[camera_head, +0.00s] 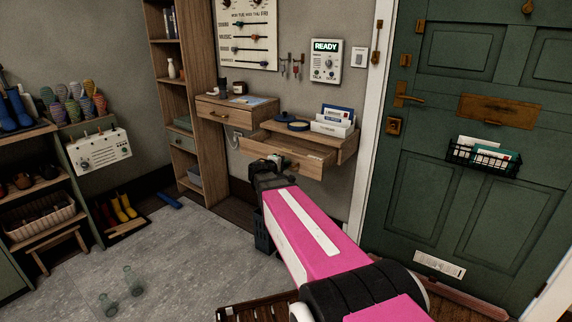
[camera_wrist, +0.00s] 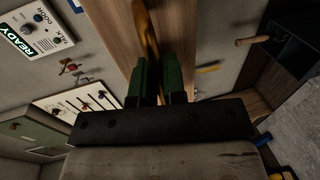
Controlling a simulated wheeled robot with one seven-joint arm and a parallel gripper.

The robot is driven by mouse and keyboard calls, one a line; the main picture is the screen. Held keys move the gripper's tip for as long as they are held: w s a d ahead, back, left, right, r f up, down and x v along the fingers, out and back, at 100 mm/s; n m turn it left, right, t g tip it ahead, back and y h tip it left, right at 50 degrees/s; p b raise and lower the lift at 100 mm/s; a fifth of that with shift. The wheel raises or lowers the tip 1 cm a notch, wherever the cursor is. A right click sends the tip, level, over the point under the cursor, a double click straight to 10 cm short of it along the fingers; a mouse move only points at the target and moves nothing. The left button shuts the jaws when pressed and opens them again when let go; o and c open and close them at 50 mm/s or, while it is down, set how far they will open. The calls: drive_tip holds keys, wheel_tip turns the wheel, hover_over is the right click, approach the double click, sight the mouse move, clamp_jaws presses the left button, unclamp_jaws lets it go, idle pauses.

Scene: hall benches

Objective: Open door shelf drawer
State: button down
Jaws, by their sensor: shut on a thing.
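The door shelf (camera_head: 346,152) is a wooden wall shelf left of the green door (camera_head: 418,200). Its drawer (camera_head: 257,149) stands partly pulled out, with a strip of its inside showing below the shelf top. My gripper (camera_head: 284,164) is at the drawer's front, in front of its middle. In the wrist view, the green fingers of my gripper (camera_wrist: 159,68) are closed around a brass handle (camera_wrist: 146,32) on the wooden drawer front. My gripper hides the handle in the head view.
A blue lidded dish (camera_head: 291,122) and a white letter holder (camera_head: 333,127) stand on the shelf. A second wooden drawer unit (camera_head: 240,116) with a brass handle hangs to the left, beside a tall bookcase (camera_head: 203,90). Glass bottles (camera_head: 132,281) stand on the grey floor.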

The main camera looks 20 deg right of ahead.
drive_tip(key=c, duration=1.2)
unclamp_jaws()
drive_tip(key=v, duration=1)
drive_tip(key=shift+s+a, duration=0.25)
drive_tip(key=shift+a, duration=0.1)
